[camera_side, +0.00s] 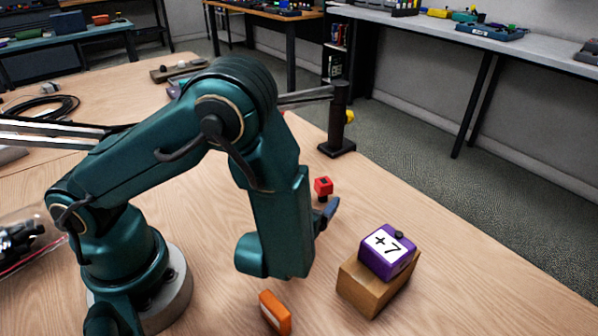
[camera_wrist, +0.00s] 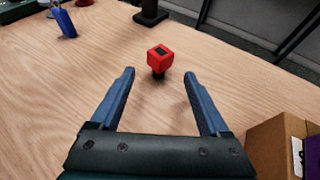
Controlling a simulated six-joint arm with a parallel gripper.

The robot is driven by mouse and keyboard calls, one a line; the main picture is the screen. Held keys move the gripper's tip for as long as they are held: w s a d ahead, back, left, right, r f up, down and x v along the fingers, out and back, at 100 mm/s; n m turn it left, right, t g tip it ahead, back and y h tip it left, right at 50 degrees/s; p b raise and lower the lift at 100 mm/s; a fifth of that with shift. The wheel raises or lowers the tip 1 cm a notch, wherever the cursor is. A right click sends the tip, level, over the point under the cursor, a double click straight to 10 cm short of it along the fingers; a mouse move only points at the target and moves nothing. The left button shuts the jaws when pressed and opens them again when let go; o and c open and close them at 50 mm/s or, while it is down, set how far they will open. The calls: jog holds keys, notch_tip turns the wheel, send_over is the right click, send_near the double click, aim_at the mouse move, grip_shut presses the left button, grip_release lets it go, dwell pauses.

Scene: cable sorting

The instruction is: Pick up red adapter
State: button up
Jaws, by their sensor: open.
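The red adapter (camera_side: 323,186) is a small red cube with a dark square on its top face. In the wrist view the red adapter (camera_wrist: 160,58) stands on the wooden table just beyond the fingertips, roughly midway between them. A short dark part shows beneath it. My gripper (camera_wrist: 159,75) is open, with its two blue fingers spread and nothing between them. In the side view only one finger of my gripper (camera_side: 330,212) shows clearly, close to the adapter; my arm hides the rest.
An orange block (camera_side: 275,312) lies near the front. A black stand (camera_side: 338,130) is behind the adapter. A blue tag-like object (camera_wrist: 65,22) is at upper left.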

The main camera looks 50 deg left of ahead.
aim_at(320, 196)
jog(key=shift+w+a+f, duration=0.1)
jog(key=shift+w+f, duration=0.05)
jog(key=shift+f, duration=0.45)
jog(key=shift+x, duration=2.4)
grip_shut()
